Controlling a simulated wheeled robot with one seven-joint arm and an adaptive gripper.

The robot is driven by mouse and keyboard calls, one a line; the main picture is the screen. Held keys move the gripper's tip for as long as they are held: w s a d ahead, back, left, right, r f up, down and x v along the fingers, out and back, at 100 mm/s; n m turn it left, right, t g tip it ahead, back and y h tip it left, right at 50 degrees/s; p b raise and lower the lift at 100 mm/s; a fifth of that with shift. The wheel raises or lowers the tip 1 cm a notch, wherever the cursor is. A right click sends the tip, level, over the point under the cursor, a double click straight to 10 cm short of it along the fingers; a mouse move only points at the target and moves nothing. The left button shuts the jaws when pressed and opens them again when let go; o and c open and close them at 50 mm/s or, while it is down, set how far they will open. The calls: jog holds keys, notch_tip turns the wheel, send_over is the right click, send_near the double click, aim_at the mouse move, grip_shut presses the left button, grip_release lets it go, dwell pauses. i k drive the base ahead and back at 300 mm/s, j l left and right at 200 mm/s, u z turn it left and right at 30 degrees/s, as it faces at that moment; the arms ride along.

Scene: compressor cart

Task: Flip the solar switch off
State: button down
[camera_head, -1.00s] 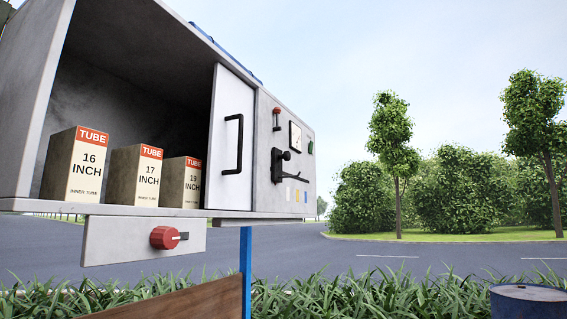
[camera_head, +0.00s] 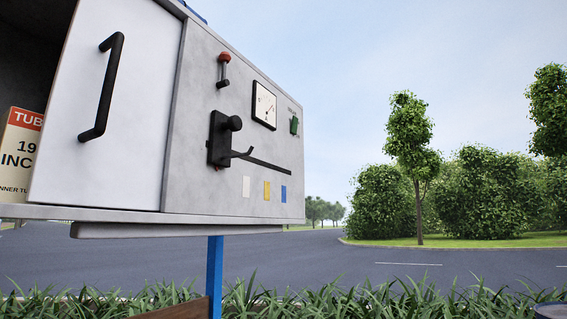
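A small green switch (camera_head: 294,125) sits at the upper right of the grey control panel (camera_head: 200,90), with a small label above it that is too blurred to read surely. I cannot tell its on or off position. A red-topped lever (camera_head: 224,68) is at the panel's upper left and points up. My gripper is not in view.
A white dial gauge (camera_head: 264,105) is between the red lever and the green switch. White, yellow and blue patches (camera_head: 267,191) are below. A white sliding door (camera_head: 120,110) with a black handle partly covers a compartment holding a tube box (camera_head: 20,150). Grass lies below; the right side is open.

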aim_at(295, 119)
jog(key=i+l+u, duration=0.15)
jog(key=i+l, duration=0.8)
jog(key=l, duration=0.05)
